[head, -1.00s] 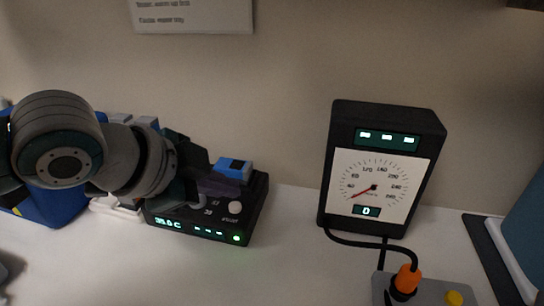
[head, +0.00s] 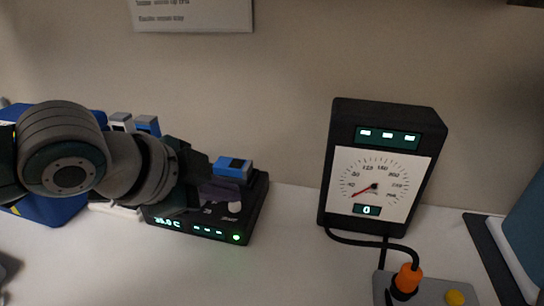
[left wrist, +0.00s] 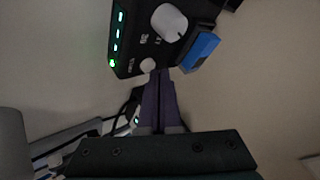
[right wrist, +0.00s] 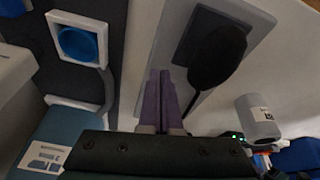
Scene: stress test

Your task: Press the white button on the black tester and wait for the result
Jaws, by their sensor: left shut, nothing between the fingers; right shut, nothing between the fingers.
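The black tester (head: 190,231) sits on the white table with a lit green readout, small lights and a green lamp on its front. A blue block (head: 233,167) sits at its back edge. The small round white button (left wrist: 148,65) shows beside a larger white knob (left wrist: 169,22) in the left wrist view. My left gripper (head: 232,197) is shut and empty, its purple fingertips right at the button; I cannot tell whether they touch it. They mostly cover the button in the head view. My right gripper (right wrist: 160,77) is shut and empty, seen only in the right wrist view.
A black gauge box (head: 425,160) stands right of the tester, its needle low and display at 0. A blue bin (head: 55,207) stands left. Table between is clear.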

